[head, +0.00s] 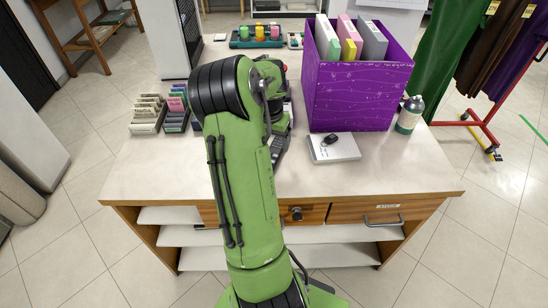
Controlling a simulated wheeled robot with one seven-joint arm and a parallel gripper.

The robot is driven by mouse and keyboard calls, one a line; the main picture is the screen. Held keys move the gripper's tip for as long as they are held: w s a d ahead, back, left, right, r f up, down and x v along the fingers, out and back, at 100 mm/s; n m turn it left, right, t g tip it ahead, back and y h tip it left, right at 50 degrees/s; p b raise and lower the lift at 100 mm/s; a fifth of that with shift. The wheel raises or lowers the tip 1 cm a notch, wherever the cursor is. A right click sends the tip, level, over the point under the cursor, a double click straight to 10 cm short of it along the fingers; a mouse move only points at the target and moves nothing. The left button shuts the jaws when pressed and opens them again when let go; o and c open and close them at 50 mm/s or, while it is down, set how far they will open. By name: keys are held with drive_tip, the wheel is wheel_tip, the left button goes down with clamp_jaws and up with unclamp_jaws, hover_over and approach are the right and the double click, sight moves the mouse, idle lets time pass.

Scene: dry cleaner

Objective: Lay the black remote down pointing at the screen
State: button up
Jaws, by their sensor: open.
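My green arm rises from the bottom and bends at a black joint over the counter. It hides the middle of the counter, and I cannot make out my gripper's fingers behind it. A dark object with what look like buttons (279,148) shows partly at the arm's right edge; I cannot tell whether it is the black remote. A small black item (329,139) lies on a white box (334,149) to the right; it looks too small and rounded to name surely. No screen face is clearly visible.
The counter (400,170) holds a purple bin (357,98) with folders, a bottle (409,114) at right, card racks (149,112) at left and a tray of coloured spools (257,43) at back. The counter's front left and front right are bare. Drawers (365,213) are below.

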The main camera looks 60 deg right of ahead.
sight(274, 152)
drive_tip(key=f, duration=0.1)
drive_tip(key=f+b, duration=0.1)
drive_tip(key=f, duration=0.1)
drive_tip(key=d+f+b, duration=0.1)
drive_tip(key=f, duration=0.1)
drive_tip(key=shift+f, duration=0.15)
drive_tip(key=shift+a, duration=0.1)
drive_tip(key=shift+c, duration=0.8)
drive_tip(key=c, duration=1.2)
drive_tip(key=shift+o, duration=0.2)
wheel_tip(274, 152, up, 10)
drive_tip(key=p, duration=0.4)
drive_tip(key=shift+r, duration=0.2)
